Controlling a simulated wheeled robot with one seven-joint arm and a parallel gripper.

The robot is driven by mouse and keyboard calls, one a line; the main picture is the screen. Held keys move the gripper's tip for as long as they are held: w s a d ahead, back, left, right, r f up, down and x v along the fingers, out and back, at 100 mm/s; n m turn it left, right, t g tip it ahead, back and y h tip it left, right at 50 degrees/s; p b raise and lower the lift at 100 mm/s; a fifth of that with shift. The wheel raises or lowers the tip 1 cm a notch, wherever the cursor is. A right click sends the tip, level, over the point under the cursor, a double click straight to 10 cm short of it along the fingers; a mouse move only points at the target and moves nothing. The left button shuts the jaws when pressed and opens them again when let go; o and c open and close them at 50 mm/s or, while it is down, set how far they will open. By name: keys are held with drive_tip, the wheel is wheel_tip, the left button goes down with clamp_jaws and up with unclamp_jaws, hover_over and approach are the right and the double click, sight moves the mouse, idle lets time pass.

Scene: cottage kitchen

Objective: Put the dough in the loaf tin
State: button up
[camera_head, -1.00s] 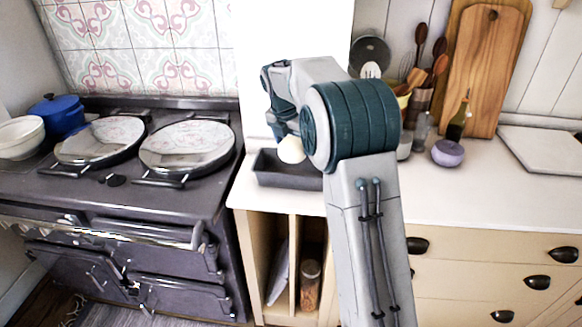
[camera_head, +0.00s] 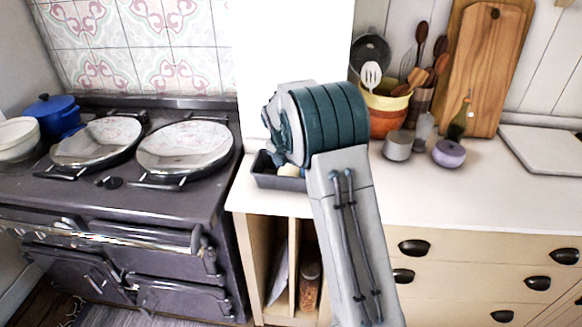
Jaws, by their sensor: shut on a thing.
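The loaf tin (camera_head: 277,181) is a dark grey rectangular pan on the white counter, just right of the stove. The pale dough (camera_head: 291,170) shows only as a small patch low at the tin's opening, below my wrist. My gripper (camera_head: 288,160) is over the tin and mostly hidden behind my own arm. It is shut on the dough. The hidden view does not show whether the dough touches the tin's floor. The tin's right end is covered by my arm.
The dark stove (camera_head: 110,205) with two round lids stands left. Right of my arm are a grey pot (camera_head: 398,146), a lilac pot (camera_head: 449,153), an orange utensil bowl (camera_head: 385,115) and a wooden board (camera_head: 485,70). The counter's front right is clear.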

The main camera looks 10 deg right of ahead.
sight(285, 174)
drive_tip(key=o, duration=1.3)
drive_tip(key=v, duration=1.1)
drive_tip(key=s+d+r+m, duration=0.1)
drive_tip(key=s+r+m, duration=0.3)
drive_tip(key=s+m, duration=0.4)
drive_tip(key=s+f+m+y, duration=0.1)
drive_tip(key=s+f+m, duration=0.1)
drive_tip(key=s+m, duration=0.7)
drive_tip(key=s+d+f+m+y, duration=0.1)
drive_tip(key=s+f+m, duration=0.1)
drive_tip(key=s+m, duration=0.7)
drive_tip(key=s, duration=0.8)
drive_tip(key=shift+s+d+f+m+t+b, duration=0.3)
drive_tip(key=shift+s+f+m+t+b, duration=0.05)
drive_tip(key=shift+s+m+t, duration=0.05)
